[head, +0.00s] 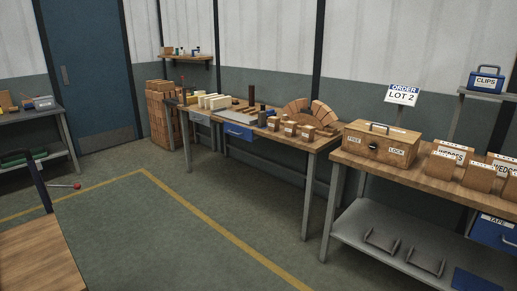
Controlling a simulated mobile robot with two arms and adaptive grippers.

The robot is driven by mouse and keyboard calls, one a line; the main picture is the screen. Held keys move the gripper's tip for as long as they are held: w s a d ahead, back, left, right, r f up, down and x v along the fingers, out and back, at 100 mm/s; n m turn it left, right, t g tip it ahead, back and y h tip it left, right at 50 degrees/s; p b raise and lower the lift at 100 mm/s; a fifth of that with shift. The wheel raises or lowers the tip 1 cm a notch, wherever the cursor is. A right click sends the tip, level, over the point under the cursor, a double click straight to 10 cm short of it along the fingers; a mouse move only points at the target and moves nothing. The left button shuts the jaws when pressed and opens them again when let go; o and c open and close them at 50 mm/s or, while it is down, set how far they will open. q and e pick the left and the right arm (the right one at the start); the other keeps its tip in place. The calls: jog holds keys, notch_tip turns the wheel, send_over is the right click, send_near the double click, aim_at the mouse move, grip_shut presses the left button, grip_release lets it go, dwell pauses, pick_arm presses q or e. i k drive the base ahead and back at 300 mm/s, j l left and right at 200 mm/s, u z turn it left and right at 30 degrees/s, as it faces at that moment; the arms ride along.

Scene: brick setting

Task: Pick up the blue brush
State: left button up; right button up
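I cannot make out a blue brush in the head view. Several blue things show, but none can be told as a brush: a flat blue piece (475,281) on the lower shelf of the right bench, and small items (181,51) on the back wall shelf, too small to tell. Neither of my grippers is in view.
The right bench (385,167) holds a wooden toolbox (381,143) and labelled boxes (445,166). A middle bench (283,143) carries wooden blocks and an arch. A wooden tabletop (38,262) with a dark post (40,185) is near left. The floor (190,240) between is clear.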

aim_at(270, 112)
jog(key=i+u, duration=0.35)
jog(key=i, duration=2)
jog(key=i+j+z, duration=0.2)
jog(key=i+z, duration=0.25)
jog(key=i, duration=0.4)
jog(key=i+j+z, duration=0.4)
jog(key=i, duration=0.4)
jog(key=i+j+z, duration=0.45)
jog(key=i+j, duration=0.25)
jog(key=j, duration=0.15)
jog(key=z, duration=0.55)
